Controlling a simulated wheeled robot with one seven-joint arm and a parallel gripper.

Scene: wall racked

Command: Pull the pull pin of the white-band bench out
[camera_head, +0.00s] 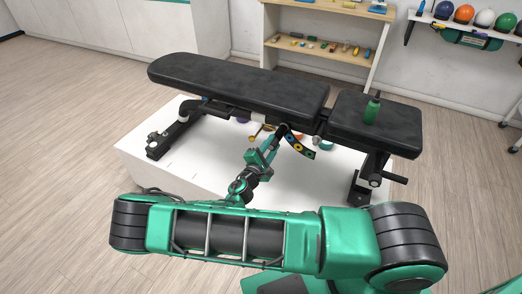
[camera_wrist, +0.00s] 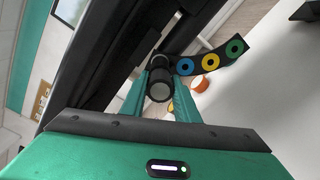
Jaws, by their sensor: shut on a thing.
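The black weight bench (camera_head: 240,85) stands on a white platform, its long back pad at the left and its short seat pad (camera_head: 375,122) at the right. My gripper (camera_head: 279,133) reaches under the pads beside the curved plate (camera_head: 299,145) with coloured rings. In the wrist view, my gripper (camera_wrist: 161,82) is shut on the round dark knob of the pull pin (camera_wrist: 160,88). The curved plate (camera_wrist: 211,61) with blue, yellow and green rings is just right of it. The pin's shaft is hidden behind the knob.
The white platform (camera_head: 140,150) lies under the bench. Some small coloured things lie on the platform under the bench. A wooden shelf (camera_head: 320,52) and a ball rack (camera_head: 470,28) stand behind. The floor at left is clear.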

